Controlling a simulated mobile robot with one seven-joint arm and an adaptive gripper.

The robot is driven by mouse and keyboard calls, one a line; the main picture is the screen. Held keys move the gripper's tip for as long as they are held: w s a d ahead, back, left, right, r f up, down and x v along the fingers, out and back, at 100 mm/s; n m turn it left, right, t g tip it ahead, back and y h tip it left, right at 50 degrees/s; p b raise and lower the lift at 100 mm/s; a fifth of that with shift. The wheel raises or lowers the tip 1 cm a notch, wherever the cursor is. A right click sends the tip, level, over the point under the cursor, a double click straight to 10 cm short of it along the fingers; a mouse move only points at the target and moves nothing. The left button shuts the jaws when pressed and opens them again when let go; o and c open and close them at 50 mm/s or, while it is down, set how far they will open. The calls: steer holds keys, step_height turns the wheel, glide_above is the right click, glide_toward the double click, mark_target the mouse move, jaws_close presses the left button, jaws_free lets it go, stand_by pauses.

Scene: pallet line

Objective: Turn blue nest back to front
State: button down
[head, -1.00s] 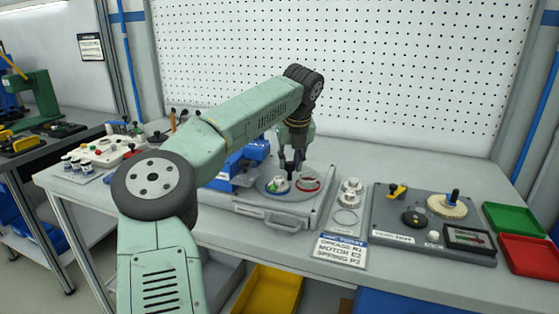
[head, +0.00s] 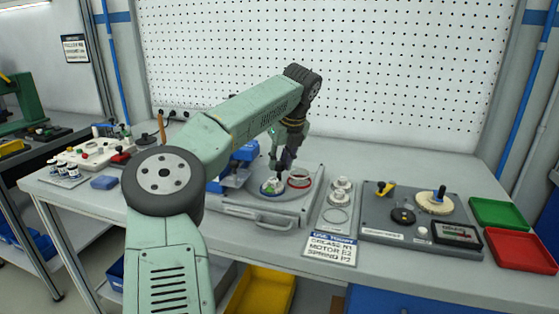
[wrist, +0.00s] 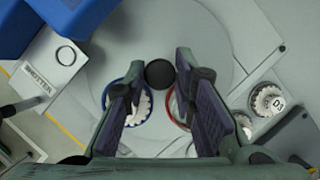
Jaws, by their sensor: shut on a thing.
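My gripper (head: 281,173) points down at the middle of a round grey turntable (wrist: 155,30) on a fixture. In the wrist view its two fingers (wrist: 158,85) are shut on a black round knob (wrist: 160,73) at the turntable's centre. The blue nest (head: 272,188) is a blue ring at the left front of the knob in the head view. It also shows in the wrist view (wrist: 109,93), partly hidden by the left finger, with a white toothed part inside. The red nest (head: 300,182) is on the knob's right, partly behind the right finger in the wrist view.
A blue machine (head: 236,160) stands close at the turntable's left. A strip with white round parts (head: 340,190) lies to the right, then a grey board (head: 385,228) with a yellow-handled tool. Green (head: 499,212) and red (head: 520,248) trays sit at the far right.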

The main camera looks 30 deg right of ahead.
steer(key=c, duration=1.6)
jaws_free()
steer(key=shift+c, duration=0.2)
steer(key=v, duration=1.2)
